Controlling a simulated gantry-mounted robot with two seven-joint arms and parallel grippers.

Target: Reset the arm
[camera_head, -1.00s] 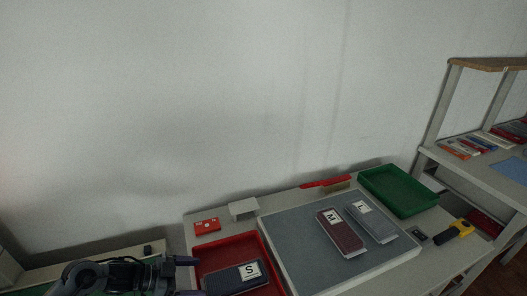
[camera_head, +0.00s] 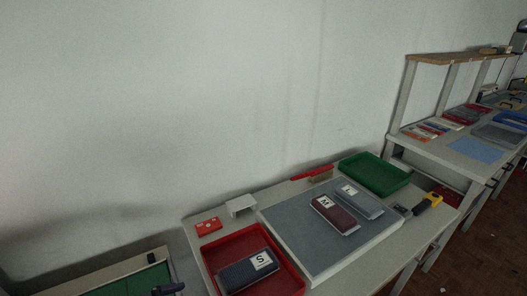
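Only a small dark tip of my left gripper (camera_head: 168,290) shows at the bottom edge, left of the red tray (camera_head: 212,268). The rest of it is below the picture, so its opening is hidden. My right gripper is out of view. A dark case marked S (camera_head: 243,275) lies in the red tray. A dark red case marked M (camera_head: 335,217) and a grey case marked L (camera_head: 361,204) lie side by side on the grey mat (camera_head: 300,236).
An empty green tray (camera_head: 374,174) is at the bench's far right, with a yellow-and-black tool (camera_head: 428,203) near it. A red box (camera_head: 208,226) and a white block (camera_head: 241,206) stand behind the red tray. Shelving (camera_head: 440,140) is at right.

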